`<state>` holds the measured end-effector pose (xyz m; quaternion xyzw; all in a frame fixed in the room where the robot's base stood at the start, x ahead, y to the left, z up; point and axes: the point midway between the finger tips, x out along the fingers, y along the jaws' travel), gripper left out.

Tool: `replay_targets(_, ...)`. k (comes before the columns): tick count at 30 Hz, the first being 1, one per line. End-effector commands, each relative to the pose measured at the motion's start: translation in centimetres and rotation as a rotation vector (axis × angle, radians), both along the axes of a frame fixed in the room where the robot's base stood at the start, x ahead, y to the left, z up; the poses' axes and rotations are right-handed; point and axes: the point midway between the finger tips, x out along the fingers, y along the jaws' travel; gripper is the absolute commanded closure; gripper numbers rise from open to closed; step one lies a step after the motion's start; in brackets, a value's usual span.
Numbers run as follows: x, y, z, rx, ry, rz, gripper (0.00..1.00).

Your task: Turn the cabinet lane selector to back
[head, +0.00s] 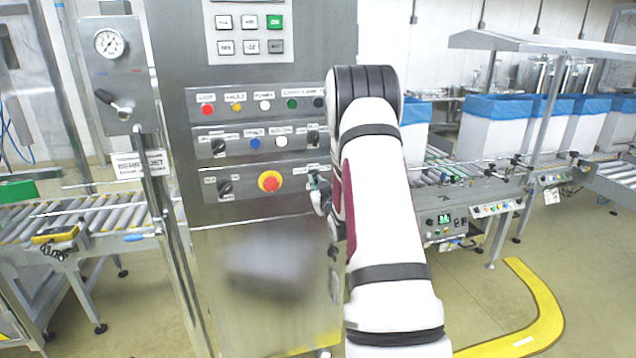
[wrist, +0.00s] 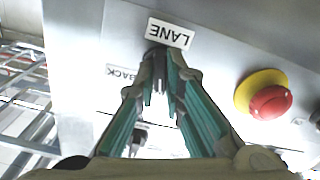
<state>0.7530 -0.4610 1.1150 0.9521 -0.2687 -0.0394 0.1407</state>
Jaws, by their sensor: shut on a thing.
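The lane selector (wrist: 157,60) is a small dark knob on the steel cabinet (head: 230,235), beside the LANE label (wrist: 170,33), which appears upside down in the wrist view. A BACK label (wrist: 122,72) is on the panel left of the knob in that view. My gripper (wrist: 160,76) is shut on the knob, with one green-padded finger on each side of it. In the head view my gripper (head: 320,192) is at the right end of the lowest control row. There the knob is mostly hidden, and its exact pointing is hard to tell.
A red emergency button (head: 269,181) on a yellow ring sits left of my gripper in the head view. Other rotary switches (head: 225,187) and coloured buttons (head: 254,142) fill the panel. A conveyor (head: 450,170) with white, blue-lined boxes stands right of the cabinet.

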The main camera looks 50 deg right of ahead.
Motion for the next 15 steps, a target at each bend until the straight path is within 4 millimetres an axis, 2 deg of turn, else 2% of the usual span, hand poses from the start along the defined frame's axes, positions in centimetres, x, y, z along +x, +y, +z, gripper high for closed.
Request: replay_targets(15,-0.16,0.04,0.00,0.422,-0.255,-0.001,1.00)
